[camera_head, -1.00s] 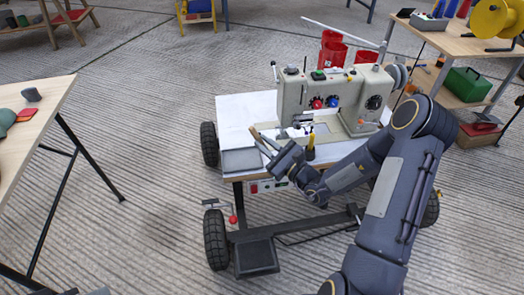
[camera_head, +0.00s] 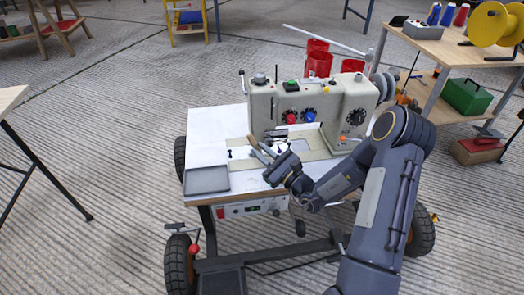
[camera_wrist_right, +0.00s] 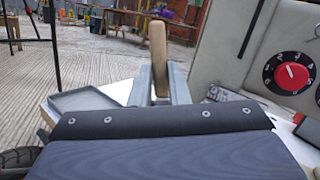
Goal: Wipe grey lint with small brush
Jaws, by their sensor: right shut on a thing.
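The small brush (camera_head: 256,150) is in my right gripper (camera_head: 268,156), above the white tabletop in front of the sewing machine (camera_head: 312,108). In the right wrist view, its upright wooden handle (camera_wrist_right: 158,58) stands between the two grey fingers, which are shut on it. The bristles are hidden. I cannot make out the grey lint; small dark specks show on the machine's pale bed (camera_head: 238,152), too small to identify. My left gripper is not in view.
A shallow grey tray (camera_head: 207,180) lies at the table's front left corner. White tabletop (camera_head: 208,130) is free behind it. The machine body stands close behind and right of my right gripper. A workbench (camera_head: 430,45) with a yellow spool (camera_head: 490,22) is at the right.

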